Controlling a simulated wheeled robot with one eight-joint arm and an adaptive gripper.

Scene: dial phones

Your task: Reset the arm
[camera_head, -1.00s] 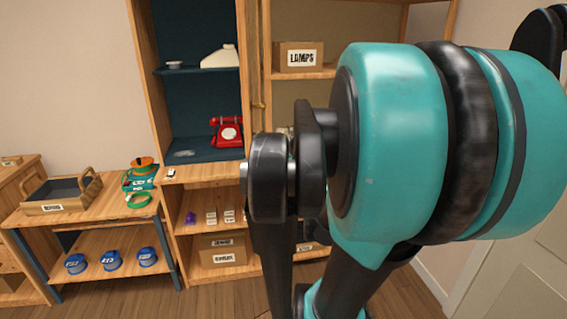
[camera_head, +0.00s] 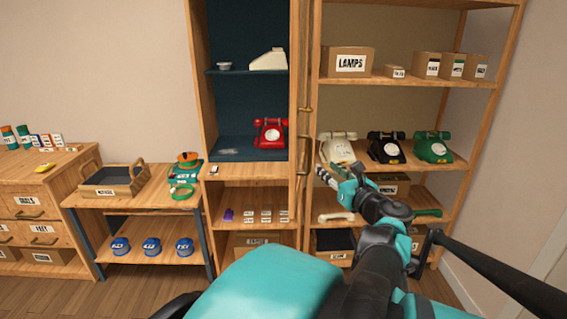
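My arm reaches from the bottom centre toward the right-hand shelf. My gripper (camera_head: 328,174) is at its far end, in front of the white dial phone (camera_head: 338,149) and overlapping its lower part in the picture. The gripper is small here, and I cannot tell whether its fingers are open or shut. I see nothing clearly held in it. A black phone (camera_head: 386,147) and a green phone (camera_head: 433,147) stand to the right on the same shelf. A red phone (camera_head: 270,133) sits in the dark blue cabinet to the left.
A white handset (camera_head: 336,217) and a green handset (camera_head: 428,213) lie on the shelf below. A wooden tray (camera_head: 113,191) rests on the side table at left. Floor (camera_head: 140,293) shows at lower left.

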